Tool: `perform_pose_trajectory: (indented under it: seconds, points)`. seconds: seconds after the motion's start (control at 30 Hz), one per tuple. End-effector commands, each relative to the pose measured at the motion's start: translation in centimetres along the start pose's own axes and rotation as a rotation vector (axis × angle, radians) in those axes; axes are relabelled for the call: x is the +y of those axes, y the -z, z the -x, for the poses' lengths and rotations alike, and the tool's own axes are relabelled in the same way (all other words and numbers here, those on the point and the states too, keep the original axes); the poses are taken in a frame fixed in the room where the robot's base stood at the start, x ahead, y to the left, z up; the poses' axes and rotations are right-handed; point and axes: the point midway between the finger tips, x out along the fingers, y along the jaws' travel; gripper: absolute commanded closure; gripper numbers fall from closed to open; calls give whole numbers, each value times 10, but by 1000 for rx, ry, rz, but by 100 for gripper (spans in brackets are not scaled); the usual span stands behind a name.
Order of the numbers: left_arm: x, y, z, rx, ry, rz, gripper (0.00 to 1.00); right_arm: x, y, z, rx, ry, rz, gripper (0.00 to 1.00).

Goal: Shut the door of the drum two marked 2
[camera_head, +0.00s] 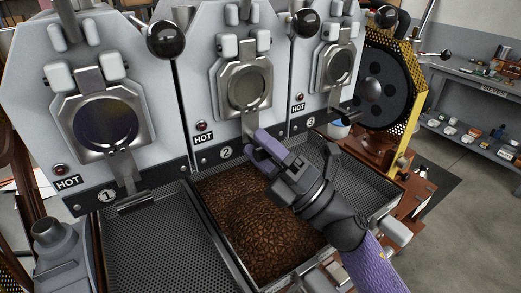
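The door of drum two (247,87) is a steel plate with a round window, above the label 2 (226,152). It appears to lie against the grey drum front, much like its neighbours; a small gap cannot be ruled out. My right gripper (259,150) is just below this door, over the beans, with its purple fingers apart and nothing seen between them. It is close to the metal tab under the door; contact cannot be told. My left gripper is not in view.
Door 1 (104,119) and door 3 (336,66) flank it. Ball-ended levers (165,39) stick out between the drums. Roasted beans (245,212) fill the middle tray; the left perforated tray (160,245) is empty. A yellow-guarded wheel (385,90) stands at the right.

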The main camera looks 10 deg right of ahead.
Motion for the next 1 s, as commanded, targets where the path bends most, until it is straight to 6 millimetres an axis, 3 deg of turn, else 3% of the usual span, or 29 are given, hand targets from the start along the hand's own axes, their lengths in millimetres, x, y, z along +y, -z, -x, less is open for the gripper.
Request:
perform_pose_trajectory:
  seconds: [0.33, 0.7, 0.83, 1.0]
  points:
    - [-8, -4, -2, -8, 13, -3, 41, -2, 1, 6, 1, 4, -4, 36]
    - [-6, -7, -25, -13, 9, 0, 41, -5, 1, 84, -1, 7, -3, 36]
    - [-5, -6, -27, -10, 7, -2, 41, -3, 0, 98, -2, 5, -2, 36]
    - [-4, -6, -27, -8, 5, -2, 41, -1, 0, 101, 0, 2, 0, 36]
